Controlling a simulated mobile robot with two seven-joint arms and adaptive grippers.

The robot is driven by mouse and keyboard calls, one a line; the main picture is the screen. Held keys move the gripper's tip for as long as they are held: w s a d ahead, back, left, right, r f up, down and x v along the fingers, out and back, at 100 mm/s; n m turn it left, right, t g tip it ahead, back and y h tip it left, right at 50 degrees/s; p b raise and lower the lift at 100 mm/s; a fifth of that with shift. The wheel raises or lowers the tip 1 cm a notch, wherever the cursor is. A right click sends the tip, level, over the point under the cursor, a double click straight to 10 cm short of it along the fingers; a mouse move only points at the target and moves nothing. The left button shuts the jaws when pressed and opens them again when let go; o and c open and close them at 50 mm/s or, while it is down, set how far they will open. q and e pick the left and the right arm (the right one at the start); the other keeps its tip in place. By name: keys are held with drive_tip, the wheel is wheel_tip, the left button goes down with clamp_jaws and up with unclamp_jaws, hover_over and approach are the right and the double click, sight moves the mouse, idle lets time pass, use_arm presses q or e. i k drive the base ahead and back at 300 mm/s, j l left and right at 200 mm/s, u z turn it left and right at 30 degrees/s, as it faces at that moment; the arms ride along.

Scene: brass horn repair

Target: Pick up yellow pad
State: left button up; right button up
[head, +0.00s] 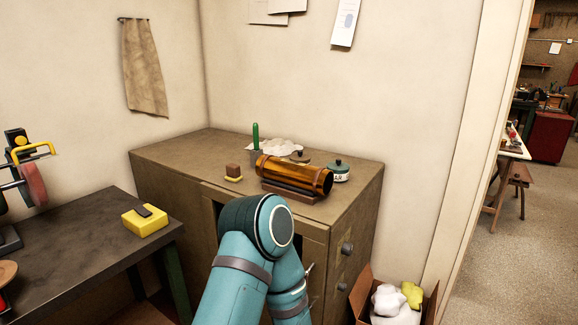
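A thick yellow pad (135,223) lies on the near right part of the dark workbench at left, with a small dark block (144,211) on top of it. One of my teal arms, bent at a joint, rises from the bottom middle in front of the cabinet. Neither of my grippers shows in the head view, so what they hold is hidden.
The cabinet (165,153) bears an amber cylinder (290,174) on a dark base, a green-handled tool (256,137), white cloth (275,147) and a lidded jar (339,172). A cardboard box (362,297) with white and yellow crumpled pieces stands at lower right. A red-wheeled machine stands far left.

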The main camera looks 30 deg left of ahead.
sight(233, 172)
drive_tip(key=i+j, duration=0.1)
drive_tip(key=j, duration=0.4)
drive_tip(key=i+j, duration=0.1)
drive_tip(key=j, duration=0.35)
drive_tip(key=i+j, duration=0.1)
drive_tip(key=j, duration=0.4)
drive_tip(key=i+j, duration=0.1)
drive_tip(key=j, duration=0.4)
drive_tip(key=i+j, duration=0.1)
drive_tip(key=j, duration=0.35)
